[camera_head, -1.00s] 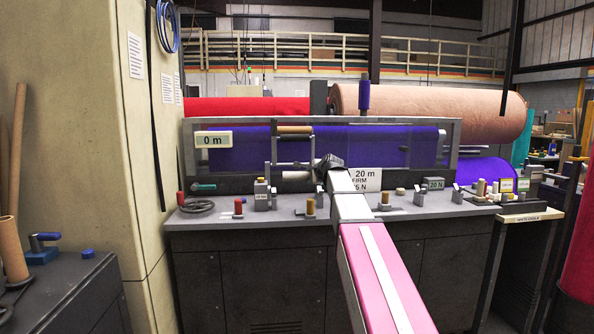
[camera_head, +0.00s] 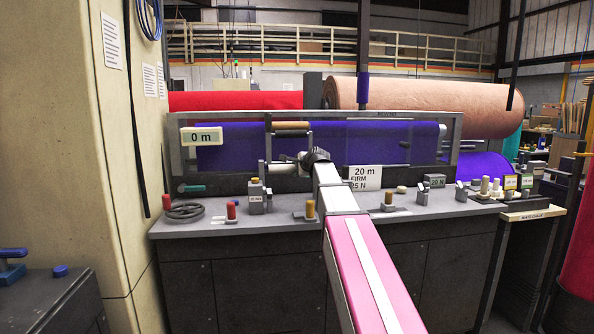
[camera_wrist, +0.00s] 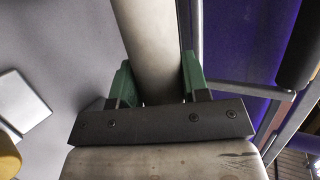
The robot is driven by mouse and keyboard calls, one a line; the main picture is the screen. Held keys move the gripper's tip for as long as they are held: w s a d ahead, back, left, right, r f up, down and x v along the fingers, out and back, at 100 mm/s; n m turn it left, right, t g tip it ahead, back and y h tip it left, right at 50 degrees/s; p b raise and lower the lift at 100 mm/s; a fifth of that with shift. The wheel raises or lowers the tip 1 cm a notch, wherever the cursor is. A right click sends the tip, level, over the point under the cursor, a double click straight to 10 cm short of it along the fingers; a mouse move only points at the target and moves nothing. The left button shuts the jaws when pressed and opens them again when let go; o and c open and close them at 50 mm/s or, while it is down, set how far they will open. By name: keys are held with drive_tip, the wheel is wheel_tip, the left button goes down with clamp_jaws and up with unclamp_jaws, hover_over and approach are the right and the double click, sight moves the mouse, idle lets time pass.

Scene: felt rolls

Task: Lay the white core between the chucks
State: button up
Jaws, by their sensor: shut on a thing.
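The white core (camera_wrist: 152,35) is a pale, smooth tube. In the wrist view it runs up between the green fingers of my gripper (camera_wrist: 157,80), which is shut on it. In the head view a short length of the white core (camera_head: 283,169) shows left of my gripper (camera_head: 315,157), in front of the blue felt. A grey upright (camera_head: 263,172) stands close to its left end; I cannot tell whether they touch. My gripper and arm hide the right end, and I cannot make out the chucks clearly.
A brown-and-dark roller pair (camera_head: 290,128) sits above the core.

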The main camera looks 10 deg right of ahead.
drive_tip(key=shift+f, duration=0.15)
wheel_tip(320, 180, down, 8)
drive_tip(key=shift+r, duration=0.25)
idle(0.5)
drive_tip(key=shift+f, duration=0.65)
idle(1.1)
drive_tip(key=o, duration=1.3)
drive_tip(key=shift+s, duration=0.15)
